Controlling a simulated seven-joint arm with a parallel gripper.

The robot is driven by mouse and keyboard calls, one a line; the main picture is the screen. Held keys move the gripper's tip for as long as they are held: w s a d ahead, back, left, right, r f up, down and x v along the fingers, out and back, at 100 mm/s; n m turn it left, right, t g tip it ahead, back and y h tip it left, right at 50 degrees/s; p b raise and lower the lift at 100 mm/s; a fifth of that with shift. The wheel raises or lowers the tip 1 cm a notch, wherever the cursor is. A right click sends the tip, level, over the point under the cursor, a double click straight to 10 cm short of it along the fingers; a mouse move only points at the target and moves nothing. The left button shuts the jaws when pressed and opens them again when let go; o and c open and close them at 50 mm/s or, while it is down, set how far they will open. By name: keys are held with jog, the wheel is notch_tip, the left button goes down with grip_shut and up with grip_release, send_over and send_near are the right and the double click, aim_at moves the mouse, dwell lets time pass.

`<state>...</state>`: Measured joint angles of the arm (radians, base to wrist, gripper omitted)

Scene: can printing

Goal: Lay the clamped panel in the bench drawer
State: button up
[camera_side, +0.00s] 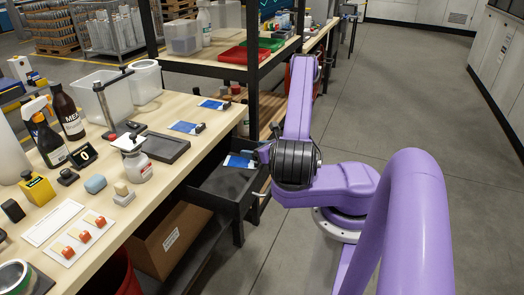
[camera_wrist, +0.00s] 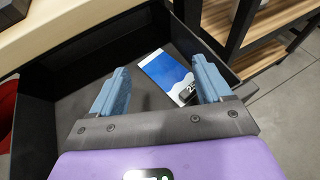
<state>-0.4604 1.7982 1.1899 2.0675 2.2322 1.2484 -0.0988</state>
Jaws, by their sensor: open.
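The bench drawer (camera_side: 222,205) is pulled out below the bench's right end; its dark floor and wall show in the wrist view (camera_wrist: 45,92). A blue and white panel (camera_side: 237,161) is inside it. In the wrist view the panel (camera_wrist: 163,70) looks to lie flat on the drawer floor, with a small black clamp (camera_wrist: 188,95) at its near end. My gripper (camera_wrist: 160,66) is open, its two blue-grey fingers apart with the panel seen between and beyond them. No contact shows. In the side view my gripper (camera_side: 262,155) is at the drawer's right end, partly hidden by my wrist.
Two similar panels with dark clamps, one farther back (camera_side: 214,104) and one nearer (camera_side: 186,127), lie on the bench top. A dark tray (camera_side: 162,148), bottles and small blocks stand to the left. A black shelf post (camera_side: 252,70) rises close behind the drawer. A cardboard box (camera_side: 173,240) sits below.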

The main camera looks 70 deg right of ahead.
jog(key=r+v, duration=0.1)
jog(key=v, duration=1.1)
jog(key=w+a+r+n+y, duration=0.5)
jog(key=w+a+n+y, duration=0.3)
jog(key=w+n+y, duration=0.3)
jog(key=w+a+r+n+g+y, duration=0.1)
jog(key=a+r+n+g+y, duration=0.2)
jog(key=a+n, duration=0.35)
jog(key=w+a+r+n+g+y, duration=0.1)
jog(key=a+n+g+y, duration=0.2)
jog(key=a+n+g, duration=0.35)
jog(key=s+a+r+n+g+h, duration=0.1)
jog(key=s+a+r+n+h, duration=0.1)
jog(key=s+n, duration=0.5)
jog(key=s+a+r+n+g+h, duration=0.1)
jog(key=s+n+h, duration=0.4)
jog(key=n, duration=0.7)
jog(key=s+a+r+n+g+h, duration=0.1)
jog(key=s+a+r+n+h, duration=0.3)
jog(key=s+n, duration=0.5)
jog(key=shift+s+a+n, duration=0.3)
jog(key=shift+a+n, duration=0.1)
jog(key=shift+n, duration=0.2)
